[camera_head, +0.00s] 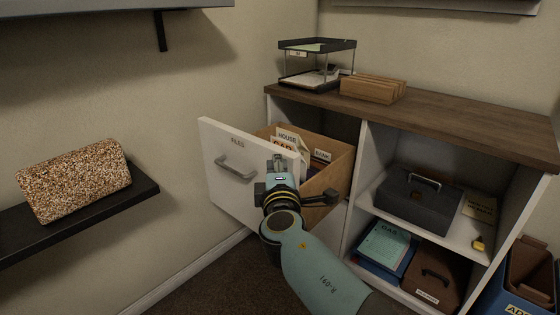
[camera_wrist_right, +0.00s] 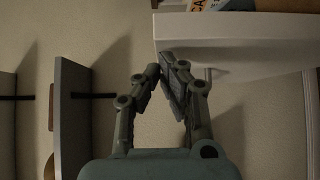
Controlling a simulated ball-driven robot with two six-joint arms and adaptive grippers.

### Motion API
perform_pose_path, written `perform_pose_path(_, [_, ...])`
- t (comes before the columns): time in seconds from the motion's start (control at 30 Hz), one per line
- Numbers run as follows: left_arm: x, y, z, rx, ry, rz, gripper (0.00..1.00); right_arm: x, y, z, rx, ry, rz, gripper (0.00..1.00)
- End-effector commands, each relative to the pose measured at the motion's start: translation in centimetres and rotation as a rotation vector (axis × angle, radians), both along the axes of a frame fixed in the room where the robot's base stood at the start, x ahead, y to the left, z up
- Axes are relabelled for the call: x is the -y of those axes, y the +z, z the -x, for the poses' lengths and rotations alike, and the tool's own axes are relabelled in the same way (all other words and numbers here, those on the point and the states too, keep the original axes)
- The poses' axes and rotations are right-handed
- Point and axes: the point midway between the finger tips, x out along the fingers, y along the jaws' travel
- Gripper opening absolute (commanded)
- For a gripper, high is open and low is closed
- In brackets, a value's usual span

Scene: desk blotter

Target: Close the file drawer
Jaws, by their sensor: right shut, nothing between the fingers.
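The file drawer stands pulled out of the white cabinet. Its white front (camera_head: 228,190), marked FILES, has a grey bar handle (camera_head: 236,168). Behind it, the brown drawer body (camera_head: 338,172) holds labelled folders (camera_head: 292,138). My right gripper (camera_head: 278,162) is shut and empty, overlapping the right end of the drawer front in the head view. In the right wrist view the closed fingertips (camera_wrist_right: 166,68) are close to a corner of the white drawer front (camera_wrist_right: 240,42); I cannot tell whether they touch. My left gripper is not in view.
The cabinet's wooden top (camera_head: 440,115) carries a wire tray (camera_head: 316,62) and a wooden sorter (camera_head: 372,88). A black cash box (camera_head: 418,200) sits on a shelf at right. A black wall shelf (camera_head: 90,222) with a speckled box (camera_head: 76,178) juts out at left.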

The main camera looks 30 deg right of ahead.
Motion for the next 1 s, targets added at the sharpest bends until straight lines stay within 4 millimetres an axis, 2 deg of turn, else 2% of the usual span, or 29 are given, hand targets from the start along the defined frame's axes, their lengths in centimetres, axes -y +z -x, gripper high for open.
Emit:
perform_pose_path(0.57, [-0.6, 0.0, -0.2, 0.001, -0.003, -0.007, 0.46, 0.5, -0.1, -0.1, 0.0, -0.001, 0.001, 0.0])
perform_pose_path(0.77, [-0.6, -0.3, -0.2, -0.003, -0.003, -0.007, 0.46, 2.5, -0.1, -0.9, 0.001, -0.001, 0.004, 0.0])
perform_pose_path(1.0, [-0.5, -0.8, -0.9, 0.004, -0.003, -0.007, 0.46, 6.5, -0.1, -2.3, 0.0, -0.001, 0.005, 0.0])
